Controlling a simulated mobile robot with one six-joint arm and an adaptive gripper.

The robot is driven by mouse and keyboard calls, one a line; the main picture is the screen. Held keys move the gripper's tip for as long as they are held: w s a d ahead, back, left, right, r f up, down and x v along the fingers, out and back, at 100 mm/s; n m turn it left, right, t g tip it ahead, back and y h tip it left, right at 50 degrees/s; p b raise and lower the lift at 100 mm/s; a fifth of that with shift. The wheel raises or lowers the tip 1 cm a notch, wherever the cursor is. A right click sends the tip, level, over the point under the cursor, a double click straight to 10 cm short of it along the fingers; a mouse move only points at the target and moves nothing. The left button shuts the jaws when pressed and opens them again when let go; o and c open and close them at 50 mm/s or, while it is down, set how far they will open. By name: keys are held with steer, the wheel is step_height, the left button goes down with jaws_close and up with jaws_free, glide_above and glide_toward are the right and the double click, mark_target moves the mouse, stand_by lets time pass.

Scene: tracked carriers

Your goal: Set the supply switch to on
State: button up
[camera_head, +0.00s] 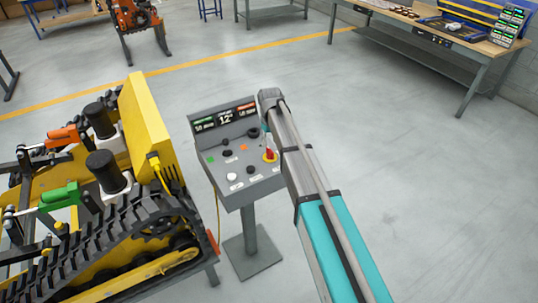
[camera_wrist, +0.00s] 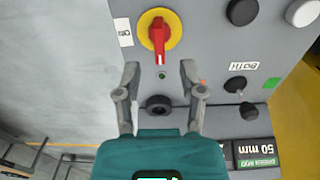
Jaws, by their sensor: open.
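The supply switch, a red rotary handle on a round yellow plate, sits on the sloped face of a grey control console (camera_head: 237,190). In the head view the switch (camera_head: 269,156) shows just left of my arm. In the wrist view the red handle (camera_wrist: 158,38) lies just beyond my fingertips, its narrow end pointing toward my gripper. My gripper (camera_wrist: 158,72) is open and empty, its two fingers on either side of the handle's line. I cannot tell whether they touch the panel.
Other knobs and buttons crowd the panel, such as a black knob (camera_wrist: 242,11) and a white button (camera_wrist: 302,13). A yellow tracked carrier (camera_head: 148,125) stands close to the console's left. Workbenches (camera_head: 430,30) stand behind; floor at right is clear.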

mark_target(270, 150)
steer(key=shift+f+b, duration=2.4)
steer(key=shift+f, duration=0.3)
jaws_close()
steer(key=shift+a, duration=0.2)
steer(key=shift+d, duration=0.15)
